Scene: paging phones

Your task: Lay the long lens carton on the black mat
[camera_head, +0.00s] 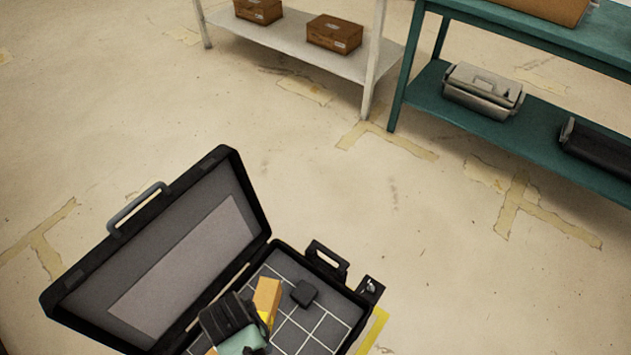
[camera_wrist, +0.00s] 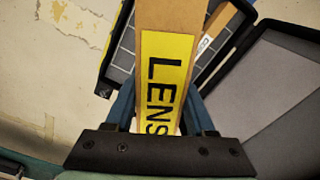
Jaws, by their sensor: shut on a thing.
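The long lens carton (camera_wrist: 167,60) is tan with a yellow label reading "LENS". It fills the middle of the wrist view, between the two fingers of my gripper (camera_wrist: 160,105), which is shut on it. In the head view the carton (camera_head: 268,291) sticks out beyond my gripper (camera_head: 238,322), over the open black case. My gripper hides part of it, and I cannot tell whether it touches the case floor. I cannot make out a separate black mat; the case has a dark floor with pale grid lines (camera_head: 325,328).
The case lid (camera_head: 180,265) stands open at left. A small dark block (camera_head: 305,293) lies inside the case. A small orange-and-white item (camera_wrist: 206,43) shows beyond the carton. A white shelf (camera_head: 300,50) and a teal shelf (camera_head: 545,140) stand behind; the floor between is clear.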

